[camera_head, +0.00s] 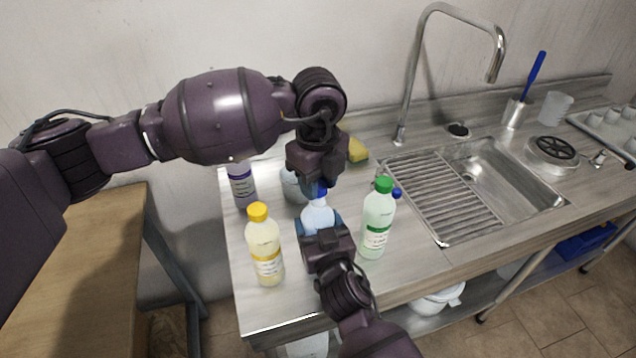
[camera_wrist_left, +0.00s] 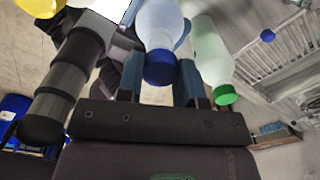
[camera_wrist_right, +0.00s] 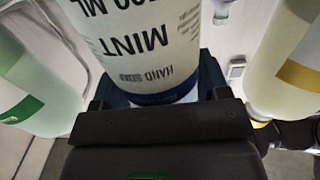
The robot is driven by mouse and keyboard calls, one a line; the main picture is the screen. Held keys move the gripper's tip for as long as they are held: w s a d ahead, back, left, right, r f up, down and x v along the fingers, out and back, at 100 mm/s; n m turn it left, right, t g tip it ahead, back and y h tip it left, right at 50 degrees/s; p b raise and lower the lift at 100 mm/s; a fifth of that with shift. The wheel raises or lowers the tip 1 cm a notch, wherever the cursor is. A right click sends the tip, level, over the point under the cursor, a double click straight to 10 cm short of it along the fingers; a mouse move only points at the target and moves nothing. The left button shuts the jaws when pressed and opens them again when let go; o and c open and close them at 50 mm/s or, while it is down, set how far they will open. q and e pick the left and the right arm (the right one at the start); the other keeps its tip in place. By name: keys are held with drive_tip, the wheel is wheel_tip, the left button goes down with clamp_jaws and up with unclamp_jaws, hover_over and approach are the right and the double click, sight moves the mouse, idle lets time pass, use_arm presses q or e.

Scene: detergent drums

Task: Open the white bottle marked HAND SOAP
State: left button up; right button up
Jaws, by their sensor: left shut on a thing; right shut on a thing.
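The white bottle (camera_head: 317,219) with the blue cap stands upright on the counter between the yellow-capped and green-capped bottles. In the right wrist view its label (camera_wrist_right: 150,50) reads HAND and MINT, upside down. My right gripper (camera_head: 319,228) is shut on the bottle's body from the front. My left gripper (camera_head: 317,187) points down from above, shut on the blue cap (camera_wrist_left: 160,70), with a finger on each side of it. The cap is partly hidden by the left gripper in the head view. Whether the cap has turned cannot be told.
A yellow-capped bottle (camera_head: 264,250) stands close at left, and a green-capped bottle (camera_head: 377,225) close at right. A purple-labelled bottle (camera_head: 241,185) stands behind. A small blue round thing (camera_wrist_left: 267,35) shows beside the green-capped bottle. A yellow sponge (camera_head: 357,150) and the sink (camera_head: 510,185) lie farther back and right.

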use_arm(q)
drive_tip(key=shift+r, duration=0.15)
drive_tip(key=shift+r, duration=1.95)
use_arm(e)
drive_tip(key=o, duration=1.8)
drive_tip(key=shift+s, duration=0.1)
